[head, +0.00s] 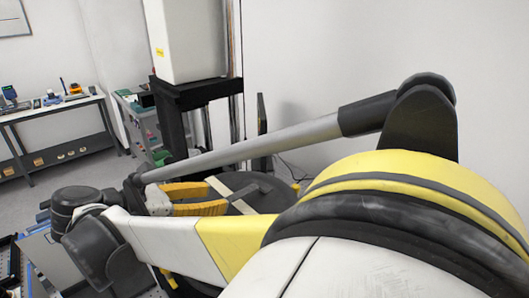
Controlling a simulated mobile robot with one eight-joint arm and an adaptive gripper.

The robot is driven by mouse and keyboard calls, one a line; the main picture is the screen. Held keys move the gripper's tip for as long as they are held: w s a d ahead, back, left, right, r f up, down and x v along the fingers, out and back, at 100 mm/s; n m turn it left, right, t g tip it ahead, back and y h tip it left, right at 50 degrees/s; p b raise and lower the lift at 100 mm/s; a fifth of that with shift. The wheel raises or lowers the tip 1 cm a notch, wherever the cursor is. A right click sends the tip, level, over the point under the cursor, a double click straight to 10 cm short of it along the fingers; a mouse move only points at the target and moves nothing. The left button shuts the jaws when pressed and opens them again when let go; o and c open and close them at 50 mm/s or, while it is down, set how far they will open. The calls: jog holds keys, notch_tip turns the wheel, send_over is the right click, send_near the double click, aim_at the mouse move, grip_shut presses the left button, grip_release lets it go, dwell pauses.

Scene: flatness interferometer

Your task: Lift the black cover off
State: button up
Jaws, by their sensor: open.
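The black cover (268,186) is a dark round disc in the head view, low in the middle. A pale bar (238,202) lies across it. My arm hides its near part, so I cannot see its full outline. My gripper (219,198) has yellow fingers and is open. Its fingers point right and overlap the left side of the cover and one end of the pale bar. I cannot tell whether they touch either one.
A tall white housing (186,38) on a black support (198,92) stands behind the cover. A bench (55,110) with instruments is at the far left. A cart with green parts (138,118) stands left of the support. A white wall closes off the right.

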jog(key=x, duration=0.8)
jog(key=shift+w+d+f, duration=0.1)
jog(key=shift+w+f, duration=0.15)
jog(key=shift+w, duration=0.1)
jog(key=shift+s, duration=0.1)
grip_shut()
